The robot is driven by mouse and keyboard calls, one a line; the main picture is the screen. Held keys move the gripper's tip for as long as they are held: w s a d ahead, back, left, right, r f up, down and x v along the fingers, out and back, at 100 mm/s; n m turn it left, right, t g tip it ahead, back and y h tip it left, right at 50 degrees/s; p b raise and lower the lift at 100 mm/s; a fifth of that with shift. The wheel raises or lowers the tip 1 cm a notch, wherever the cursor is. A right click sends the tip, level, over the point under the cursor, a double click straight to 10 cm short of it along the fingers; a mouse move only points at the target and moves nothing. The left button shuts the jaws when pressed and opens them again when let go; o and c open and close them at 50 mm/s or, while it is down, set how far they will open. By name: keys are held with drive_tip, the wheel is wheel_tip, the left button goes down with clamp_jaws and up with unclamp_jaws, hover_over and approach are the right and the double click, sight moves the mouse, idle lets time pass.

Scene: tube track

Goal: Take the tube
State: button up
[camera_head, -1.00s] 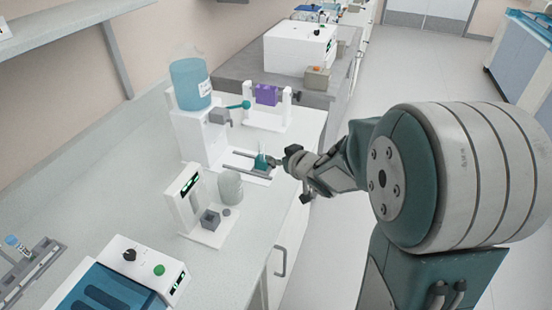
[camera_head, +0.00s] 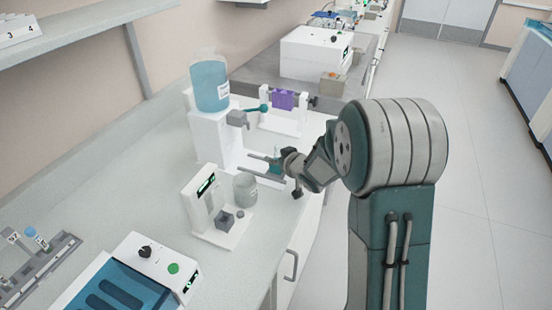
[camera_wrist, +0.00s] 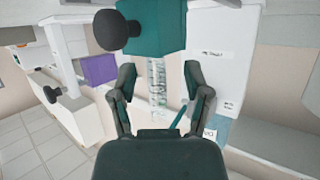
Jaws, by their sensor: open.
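A clear tube (camera_wrist: 157,85) is set in a teal carriage (camera_wrist: 160,25) with a black knob. The wrist view appears turned over, so the tube shows below the carriage. My gripper (camera_wrist: 158,76) is open, with one finger on each side of the tube and gaps visible between them. In the head view my gripper (camera_head: 284,160) is at the teal carriage (camera_head: 276,168), which sits on a rail track on the bench. The tube itself is small and hard to make out there.
A dispenser with a blue bottle (camera_head: 212,85) stands behind the track. A purple block (camera_head: 282,100) on a white stand is to its right. A white device with a clear jar (camera_head: 245,188) stands nearer. A rack (camera_head: 40,268) with a blue-capped tube is at far left.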

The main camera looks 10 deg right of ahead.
drive_tip(key=shift+w, duration=0.25)
clamp_jaws()
drive_tip(key=shift+r, duration=0.35)
wheel_tip(320, 180, up, 2)
drive_tip(key=shift+r, duration=0.1)
drive_tip(key=s+d+r, duration=0.2)
drive_tip(key=s+r, duration=0.8)
drive_tip(key=s, duration=0.4)
drive_tip(key=shift+d, duration=0.15)
